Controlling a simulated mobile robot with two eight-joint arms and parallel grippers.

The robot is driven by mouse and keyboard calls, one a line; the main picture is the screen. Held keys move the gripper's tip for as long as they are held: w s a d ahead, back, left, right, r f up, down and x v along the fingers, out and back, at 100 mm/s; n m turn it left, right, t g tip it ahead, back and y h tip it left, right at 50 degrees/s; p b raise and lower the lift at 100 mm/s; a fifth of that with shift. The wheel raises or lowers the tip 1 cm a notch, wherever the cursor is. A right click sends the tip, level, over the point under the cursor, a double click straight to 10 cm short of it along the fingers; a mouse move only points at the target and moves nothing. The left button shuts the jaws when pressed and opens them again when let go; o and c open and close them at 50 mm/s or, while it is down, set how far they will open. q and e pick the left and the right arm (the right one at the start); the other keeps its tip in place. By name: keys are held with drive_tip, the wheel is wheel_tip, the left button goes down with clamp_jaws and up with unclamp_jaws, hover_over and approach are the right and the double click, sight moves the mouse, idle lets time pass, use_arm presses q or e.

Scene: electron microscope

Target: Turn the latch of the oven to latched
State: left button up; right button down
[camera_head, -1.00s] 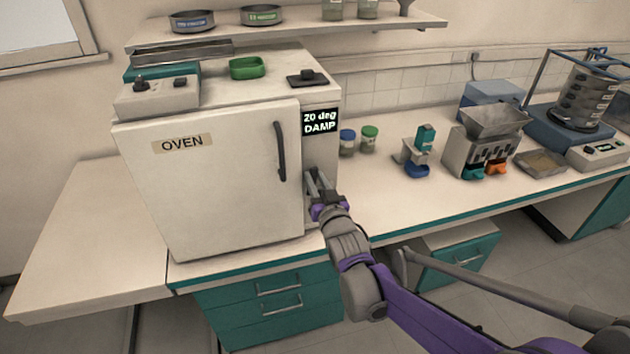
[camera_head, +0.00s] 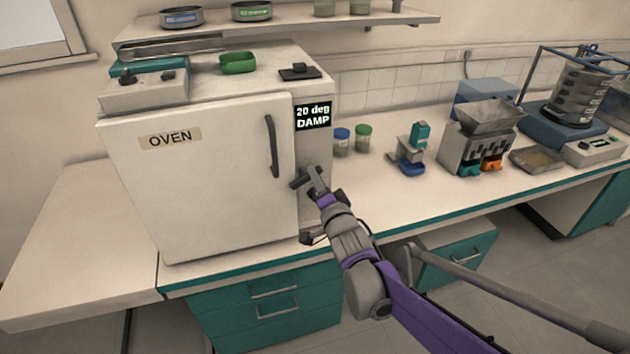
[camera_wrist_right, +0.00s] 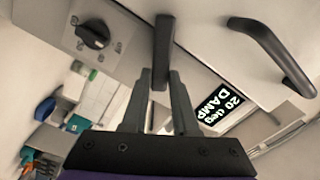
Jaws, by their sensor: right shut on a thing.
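The white oven (camera_head: 210,190) stands at the left of the bench with its door closed and a dark vertical door handle (camera_head: 272,147). The latch (camera_head: 299,180) is a dark bar at the door's right edge, below the handle. It also shows in the right wrist view (camera_wrist_right: 163,42). My right gripper (camera_head: 314,178) is at the latch. In the wrist view its two fingers (camera_wrist_right: 161,76) are on either side of the bar, shut on it. The fingers partly hide the latch in the head view. My left gripper is not in view.
The oven's display (camera_head: 313,116) reads "20 deg DAMP". A dark dial (camera_wrist_right: 93,35) sits on the front panel beside the latch. Two small jars (camera_head: 363,138) stand right of the oven. A shelf (camera_head: 290,30) hangs above.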

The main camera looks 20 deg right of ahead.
drive_tip(key=m+b, duration=0.1)
drive_tip(key=m, duration=0.1)
drive_tip(key=f+m, duration=0.1)
drive_tip(key=m, duration=0.2)
drive_tip(key=shift+d+f+m+b, duration=0.1)
drive_tip(key=shift+d+m+b, duration=0.05)
drive_tip(key=shift+m+b, duration=0.2)
idle(0.3)
drive_tip(key=c, duration=0.7)
unclamp_jaws()
drive_tip(key=s, duration=1)
drive_tip(key=shift+s+d, duration=0.2)
drive_tip(key=shift+s, duration=0.2)
